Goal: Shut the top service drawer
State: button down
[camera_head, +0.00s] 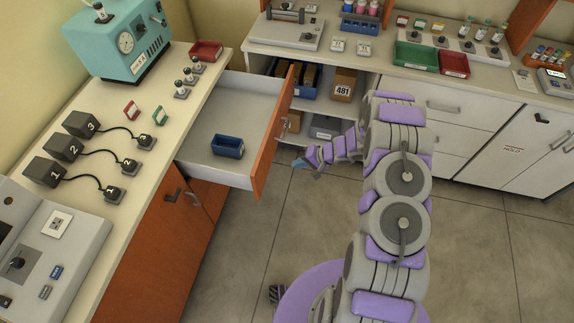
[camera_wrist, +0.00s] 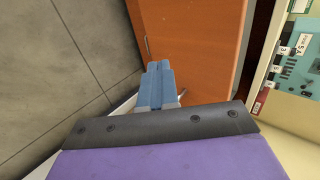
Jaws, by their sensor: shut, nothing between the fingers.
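The top service drawer (camera_head: 212,150) stands pulled out from the left counter in the head view, with a white inside and an orange front (camera_head: 273,135). A small blue bin (camera_head: 228,146) sits in it. My gripper (camera_head: 300,164) is just right of the drawer front, near its handle (camera_head: 284,128). In the wrist view, my gripper (camera_wrist: 159,68) has its blue fingers together and points at the orange front (camera_wrist: 195,40). Part of the handle (camera_wrist: 147,45) shows beside the fingertips. I cannot tell whether the fingers touch the front.
The left counter (camera_head: 165,130) holds a teal device (camera_head: 120,38), numbered black boxes (camera_head: 65,148) and a red tray (camera_head: 206,50). An open shelf with a box marked 481 (camera_head: 343,85) lies behind my arm. The floor (camera_head: 300,235) is clear in front of the left cabinet.

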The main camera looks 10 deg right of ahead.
aim_at(265, 168)
jog(key=shift+w+a+r+b+x, duration=0.1)
jog(key=shift+a+r+b+x, duration=0.35)
jog(key=shift+x, duration=1.55)
jog(key=shift+w+a+r+b+x, duration=0.2)
jog(key=shift+b+x, duration=0.3)
jog(key=shift+x, duration=1.5)
jog(key=shift+w+a+r+b+x, duration=0.1)
jog(key=shift+a+r+b+x, duration=0.3)
jog(key=shift+x, duration=1.6)
jog(key=shift+d, duration=0.15)
